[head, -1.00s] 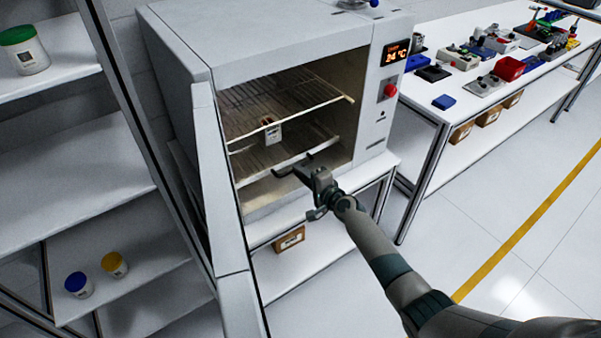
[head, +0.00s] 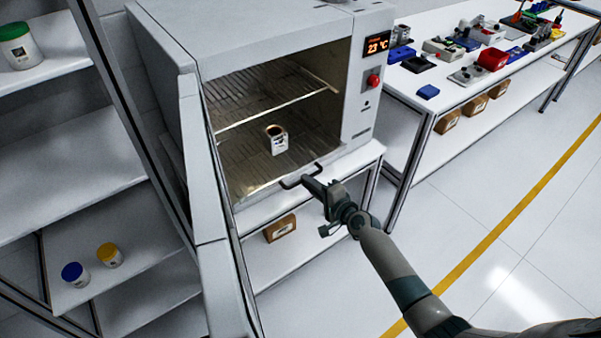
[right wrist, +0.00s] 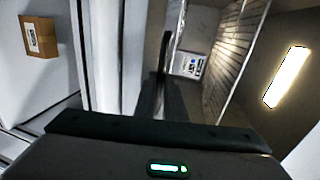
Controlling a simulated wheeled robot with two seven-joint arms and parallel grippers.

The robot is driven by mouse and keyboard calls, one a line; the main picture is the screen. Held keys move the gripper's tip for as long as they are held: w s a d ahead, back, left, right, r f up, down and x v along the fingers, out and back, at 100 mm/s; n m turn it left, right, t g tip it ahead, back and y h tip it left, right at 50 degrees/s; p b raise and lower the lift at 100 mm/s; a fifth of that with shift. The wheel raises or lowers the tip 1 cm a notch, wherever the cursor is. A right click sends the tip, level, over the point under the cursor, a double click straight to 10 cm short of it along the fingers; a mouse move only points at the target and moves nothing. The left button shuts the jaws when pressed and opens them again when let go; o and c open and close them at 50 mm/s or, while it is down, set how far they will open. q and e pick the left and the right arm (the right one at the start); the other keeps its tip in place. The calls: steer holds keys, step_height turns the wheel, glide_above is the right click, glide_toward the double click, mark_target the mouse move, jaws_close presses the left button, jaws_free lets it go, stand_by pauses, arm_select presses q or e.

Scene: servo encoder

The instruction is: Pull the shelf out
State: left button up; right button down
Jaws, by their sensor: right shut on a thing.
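The oven (head: 225,38) stands open, with its door (head: 202,165) swung out to the left. Inside are an upper wire shelf (head: 250,95) and a lower wire shelf (head: 245,165). A dark handle (head: 290,184) is at the lower shelf's front edge; it also shows in the right wrist view (right wrist: 163,70). My left gripper is not in view.
A shelving unit (head: 75,195) with lidded jars is at the left, close to the door. A table (head: 408,85) with tools and blue bins is at the right. A cardboard box (head: 280,228) sits under the oven. The floor in front is clear.

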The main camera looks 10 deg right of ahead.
steer(key=f+v, duration=0.3)
steer(key=v, duration=1.1)
steer(key=shift+s+d, duration=0.25)
steer(key=shift+s, duration=0.35)
steer(key=c, duration=1.8)
jaws_free()
steer(key=shift+s+d, duration=0.1)
steer(key=shift+s, duration=0.05)
steer(key=shift+b+v, duration=2.25)
steer(key=shift+v, duration=6.3)
steer(key=shift+d+f, duration=0.1)
steer(key=shift+f, duration=0.1)
